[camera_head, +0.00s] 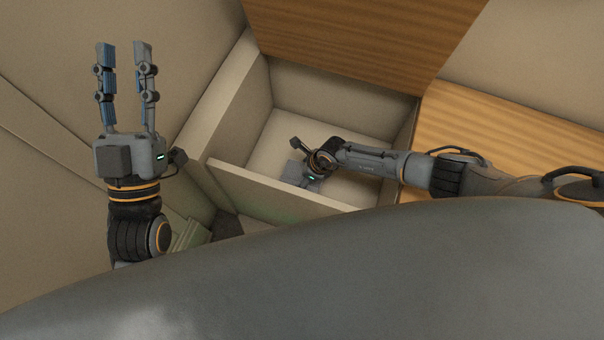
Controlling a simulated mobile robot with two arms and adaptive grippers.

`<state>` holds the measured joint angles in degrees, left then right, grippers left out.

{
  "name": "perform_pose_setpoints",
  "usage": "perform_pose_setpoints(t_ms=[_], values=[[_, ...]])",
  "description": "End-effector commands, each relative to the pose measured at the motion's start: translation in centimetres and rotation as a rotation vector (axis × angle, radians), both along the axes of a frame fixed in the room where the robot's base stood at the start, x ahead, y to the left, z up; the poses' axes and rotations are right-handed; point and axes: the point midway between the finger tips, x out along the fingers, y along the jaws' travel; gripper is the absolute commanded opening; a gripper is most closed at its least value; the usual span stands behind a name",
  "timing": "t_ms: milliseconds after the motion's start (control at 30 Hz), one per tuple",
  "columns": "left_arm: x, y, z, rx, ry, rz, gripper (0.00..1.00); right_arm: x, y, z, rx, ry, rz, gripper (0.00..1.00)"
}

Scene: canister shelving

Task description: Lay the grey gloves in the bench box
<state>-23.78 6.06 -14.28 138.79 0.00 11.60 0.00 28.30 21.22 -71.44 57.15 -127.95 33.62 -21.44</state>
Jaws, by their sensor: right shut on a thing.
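The bench box (232,97) is a beige open compartment, and its wooden lid (350,40) stands raised behind it. My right gripper (302,174) reaches into the box from the right and points down behind the near wall. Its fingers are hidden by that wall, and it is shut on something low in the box. I cannot make out the grey gloves; what the fingers hold is hidden. My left gripper (125,50) is open and empty, pointing up, to the left of the box and apart from it.
A wooden bench top (505,125) lies right of the box, under my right arm. A greenish object (190,236) sits low beside the box's near left corner, partly hidden. The visible box floor behind my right gripper is bare. My grey body covers the bottom of the view.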

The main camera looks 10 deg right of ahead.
Motion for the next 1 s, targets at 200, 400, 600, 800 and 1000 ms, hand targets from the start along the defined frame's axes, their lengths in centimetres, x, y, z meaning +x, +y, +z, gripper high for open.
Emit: perform_pose_setpoints(t_ms=[200, 400, 600, 800, 1000], values=[[-0.1, 0.0, 0.1, -0.003, -0.013, 0.000, 0.34, 0.0, 0.0, -0.1, 0.000, 0.000, 0.000, 0.51], [-0.3, 0.0, 0.4, -0.007, -0.026, -0.001, 0.34, 0.0, 0.0, -0.1, 0.000, 0.000, 0.000, 1.00], [-0.3, 0.0, 0.3, -0.006, -0.024, -0.001, 0.34, 0.0, 0.0, -0.1, 0.000, 0.000, 0.000, 1.00], [0.0, 0.0, 0.2, -0.002, -0.003, -0.001, 0.34, 0.0, 0.0, 0.1, 0.000, 0.000, 0.000, 1.00], [1.6, -0.1, -2.3, 0.046, 0.166, 0.009, 0.34, -0.2, -0.4, 1.2, 0.000, 0.000, 0.000, 1.00]])
